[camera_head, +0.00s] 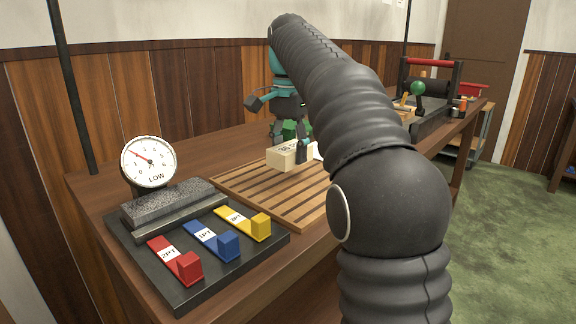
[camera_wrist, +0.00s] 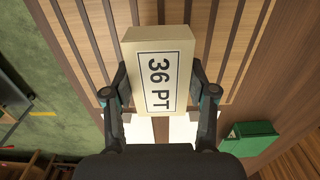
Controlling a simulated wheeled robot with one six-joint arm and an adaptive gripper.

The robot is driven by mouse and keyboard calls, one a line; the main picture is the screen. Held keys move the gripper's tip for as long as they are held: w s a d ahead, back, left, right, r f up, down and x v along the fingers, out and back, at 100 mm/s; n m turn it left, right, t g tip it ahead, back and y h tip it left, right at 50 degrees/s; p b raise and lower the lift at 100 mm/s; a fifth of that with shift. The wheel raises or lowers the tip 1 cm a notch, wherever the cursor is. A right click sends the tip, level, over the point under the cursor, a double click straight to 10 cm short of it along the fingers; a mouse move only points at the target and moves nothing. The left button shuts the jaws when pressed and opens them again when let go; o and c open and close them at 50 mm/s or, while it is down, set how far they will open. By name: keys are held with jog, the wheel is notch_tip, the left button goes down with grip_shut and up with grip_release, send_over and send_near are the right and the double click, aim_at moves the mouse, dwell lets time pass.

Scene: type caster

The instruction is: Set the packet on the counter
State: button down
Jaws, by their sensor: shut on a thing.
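The packet is a cream block (camera_head: 284,157) marked "36 PT". It fills the middle of the wrist view (camera_wrist: 158,52), with its label facing the camera. My gripper (camera_wrist: 158,92) is shut on its two long sides, one finger on each. In the head view my gripper (camera_head: 303,150) hides part of the packet. The packet is over the slatted wooden rack (camera_head: 262,197) on the brown wooden counter (camera_head: 215,146). I cannot tell whether it touches the slats or hangs just above them.
A black tray with red (camera_head: 175,261), blue (camera_head: 211,241) and yellow (camera_head: 243,223) levers and a dial (camera_head: 149,162) stands front left. A green block (camera_wrist: 252,138) lies near my gripper. White paper (camera_wrist: 180,131) shows below the packet.

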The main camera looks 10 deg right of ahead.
aim_at(290, 165)
jog(key=shift+s+f+b, duration=0.1)
jog(key=shift+f+b, duration=0.35)
jog(key=shift+f, duration=1.35)
jog(key=shift+c, duration=1.7)
grip_release()
jog(key=shift+f, duration=0.1)
